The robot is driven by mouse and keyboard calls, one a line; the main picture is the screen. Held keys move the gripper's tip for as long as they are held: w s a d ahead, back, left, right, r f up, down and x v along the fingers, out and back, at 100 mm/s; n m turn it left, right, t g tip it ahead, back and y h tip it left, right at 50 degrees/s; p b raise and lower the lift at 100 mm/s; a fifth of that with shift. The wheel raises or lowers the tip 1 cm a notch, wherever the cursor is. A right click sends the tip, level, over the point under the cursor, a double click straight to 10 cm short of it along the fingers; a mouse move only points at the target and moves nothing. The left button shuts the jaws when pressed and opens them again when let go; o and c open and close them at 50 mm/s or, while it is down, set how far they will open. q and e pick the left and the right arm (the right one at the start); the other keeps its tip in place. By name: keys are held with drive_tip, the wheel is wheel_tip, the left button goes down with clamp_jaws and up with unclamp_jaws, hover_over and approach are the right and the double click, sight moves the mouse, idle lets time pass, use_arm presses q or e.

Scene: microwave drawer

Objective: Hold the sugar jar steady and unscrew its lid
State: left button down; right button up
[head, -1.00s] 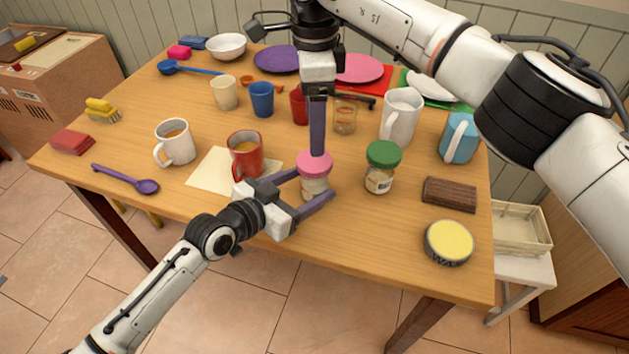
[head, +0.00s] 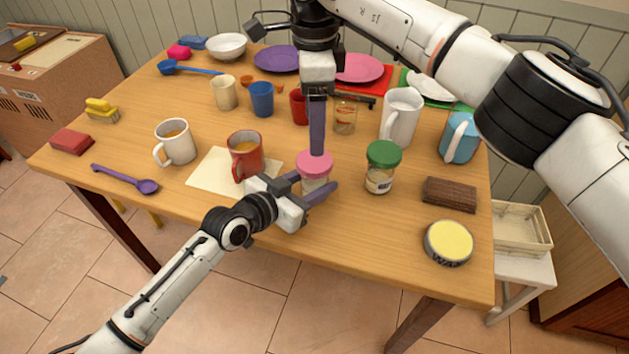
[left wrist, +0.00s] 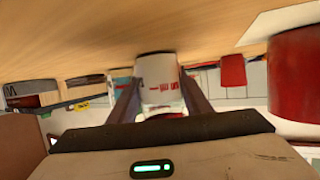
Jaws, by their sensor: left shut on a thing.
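The jar with the pink lid (head: 315,163) stands upright near the table's front middle; I take it for the sugar jar. Its label is too small to read. My left gripper (head: 313,187) is shut on the jar body, with a finger on either side. In the left wrist view the pale jar body (left wrist: 160,92) with red lettering sits between the fingers. My right gripper (head: 317,152) points straight down from above, with its fingertips at the pink lid. Its fingers line up in this view, so their opening is hidden.
A green-lidded jar (head: 381,168) stands just right of the pink-lidded one. A brown block (head: 449,194) and a yellow-topped tin (head: 449,243) lie right. Cups stand behind.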

sight(314, 160)
drive_tip(key=m, duration=0.5)
drive_tip(key=shift+m, duration=0.3)
drive_tip(key=m, duration=0.4)
drive_tip(key=shift+m, duration=0.3)
drive_tip(key=m, duration=2.3)
drive_tip(key=shift+m, duration=0.4)
drive_tip(key=m, duration=0.5)
drive_tip(key=shift+m, duration=0.6)
drive_tip(key=shift+f, duration=0.25)
wheel_tip(314, 160, down, 8)
drive_tip(key=shift+r, duration=0.25)
